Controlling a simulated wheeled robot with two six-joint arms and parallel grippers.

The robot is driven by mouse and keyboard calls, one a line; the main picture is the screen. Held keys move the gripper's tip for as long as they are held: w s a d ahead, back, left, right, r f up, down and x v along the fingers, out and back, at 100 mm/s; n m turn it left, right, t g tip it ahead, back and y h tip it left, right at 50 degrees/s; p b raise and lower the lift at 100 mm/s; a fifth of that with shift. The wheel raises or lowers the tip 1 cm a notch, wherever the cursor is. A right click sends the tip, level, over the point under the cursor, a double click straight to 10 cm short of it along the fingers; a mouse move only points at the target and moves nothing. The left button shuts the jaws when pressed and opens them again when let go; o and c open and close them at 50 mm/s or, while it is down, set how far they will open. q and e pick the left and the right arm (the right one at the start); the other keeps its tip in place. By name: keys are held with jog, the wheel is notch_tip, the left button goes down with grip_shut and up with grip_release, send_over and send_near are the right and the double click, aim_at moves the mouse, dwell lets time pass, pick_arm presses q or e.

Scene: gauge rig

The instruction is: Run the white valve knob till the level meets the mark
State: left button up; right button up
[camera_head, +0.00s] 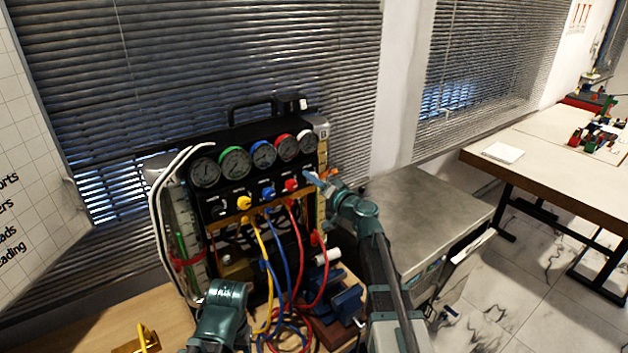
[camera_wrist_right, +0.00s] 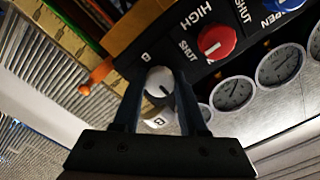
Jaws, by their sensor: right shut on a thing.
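The white valve knob (camera_wrist_right: 159,82) sits on the black panel, below the white-rimmed gauge's column. In the head view my right gripper (camera_head: 315,180) reaches the panel's right end and hides the knob. At the rig's left side stands a clear tube (camera_head: 172,215) with a green streak (camera_head: 182,246) and a red band (camera_head: 188,261); the exact level against a mark is too small to tell. My left arm is at the bottom; its fingers cannot be made out.
The gauge rig has several round gauges (camera_head: 235,163), a yellow knob (camera_head: 244,202), a blue knob (camera_head: 267,194) and a red knob (camera_head: 291,185). Yellow, blue and red hoses (camera_head: 300,250) hang in front. A grey-topped cabinet (camera_head: 425,215) stands at right.

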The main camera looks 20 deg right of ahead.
jog(key=shift+m, duration=0.3)
grip_shut()
jog(key=m, duration=0.3)
jog(key=shift+m, duration=0.4)
jog(key=m, duration=0.4)
jog(key=shift+m, duration=0.3)
jog(key=m, duration=0.8)
jog(key=shift+m, duration=0.6)
jog(key=o, duration=1.1)
grip_release()
